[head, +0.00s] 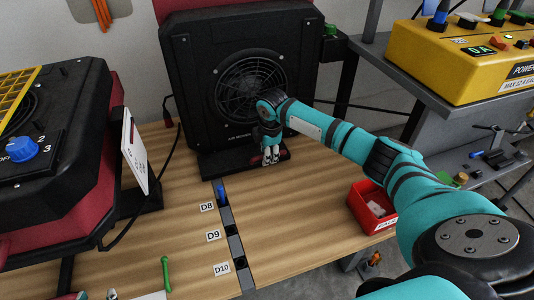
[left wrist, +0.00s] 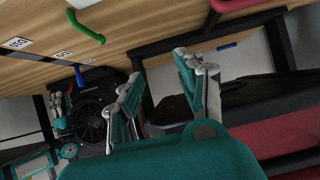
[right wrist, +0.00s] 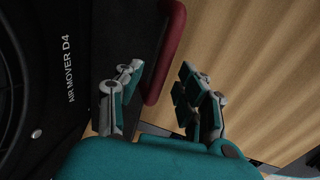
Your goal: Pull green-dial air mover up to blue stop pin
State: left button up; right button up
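The air mover (head: 185,75) is a large black fan unit with a dark red top, standing at the back of the wooden table. Its green dial (head: 330,29) shows at its right side. The blue stop pin (head: 221,193) stands in the dark slotted rail (head: 225,215), in front of the air mover, near the D8 label. My right gripper (head: 270,155) is at the air mover's front foot. In the right wrist view, my right gripper (right wrist: 162,70) is open, with a dark red bar handle (right wrist: 165,50) between its fingers. My left gripper (left wrist: 155,70) is open and empty.
Another black-and-red unit with a blue dial (head: 22,149) stands at left. A red bin (head: 370,208) sits at the table's right edge. The yellow power box (head: 450,50) is on the right shelf. Table around the rail is mostly clear.

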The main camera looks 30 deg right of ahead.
grip_shut()
dwell(0.5)
